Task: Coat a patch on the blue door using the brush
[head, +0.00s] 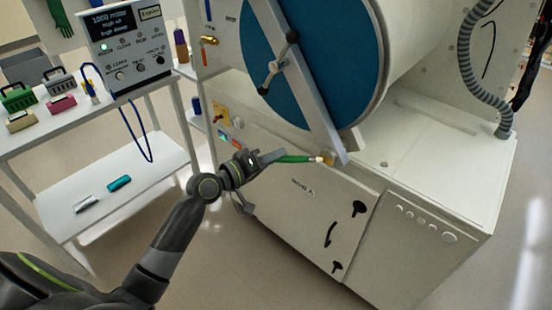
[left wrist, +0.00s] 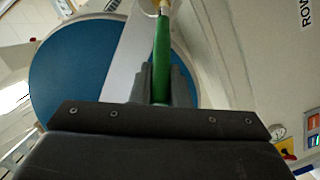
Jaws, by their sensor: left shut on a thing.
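The round blue door (head: 340,62) is on the front of the white glovebox cylinder and also fills the left part of the left wrist view (left wrist: 82,72). A grey bar (head: 312,95) crosses it diagonally. My left gripper (head: 274,157) is shut on the green handle of the brush (head: 297,158), below the door. The brush's pale tip points right, near the lower end of the bar; I cannot tell whether it touches. In the left wrist view, the brush (left wrist: 161,48) stands out between the fingers, its tip at the top edge. My right gripper is not in view.
A black-knobbed handle (head: 277,65) sits on the bar. The white base cabinet (head: 310,205) is below the door. A shelf cart (head: 100,185) at left carries a control box (head: 125,48) and small coloured boxes. The floor in front is clear.

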